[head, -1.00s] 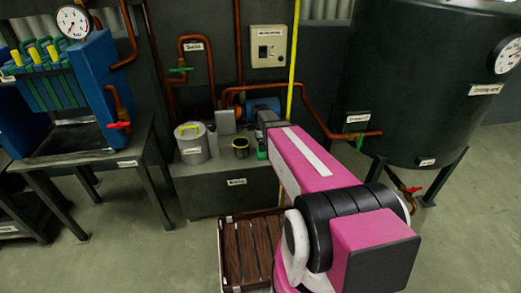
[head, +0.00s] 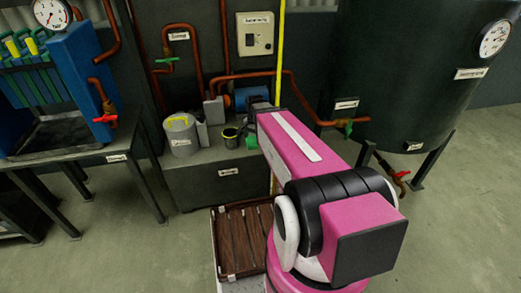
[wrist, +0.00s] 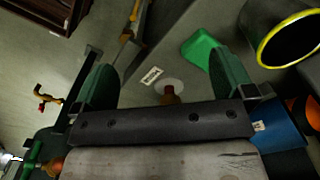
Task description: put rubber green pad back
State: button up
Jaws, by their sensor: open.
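A bright green pad (wrist: 201,47) shows in the wrist view against the grey bench top, close to my right finger. It also shows in the head view as a small green piece (head: 251,142) right of a black cup, partly behind my pink arm. My gripper (wrist: 165,78) is open, its two green-faced fingers wide apart with nothing held between them. The pad lies toward the right finger; I cannot tell whether they touch.
The black cup with a yellow rim (wrist: 290,38) is close right of my gripper; it stands beside a grey pot (head: 180,140) on the bench (head: 215,177). Copper pipes (head: 297,88) and a dark tank (head: 415,75) stand behind.

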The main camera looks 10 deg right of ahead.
jog(key=s+n, duration=0.8)
jog(key=s, duration=0.2)
jog(key=shift+r+n, duration=0.2)
jog(key=shift+n, duration=0.1)
jog(key=shift+d, duration=0.1)
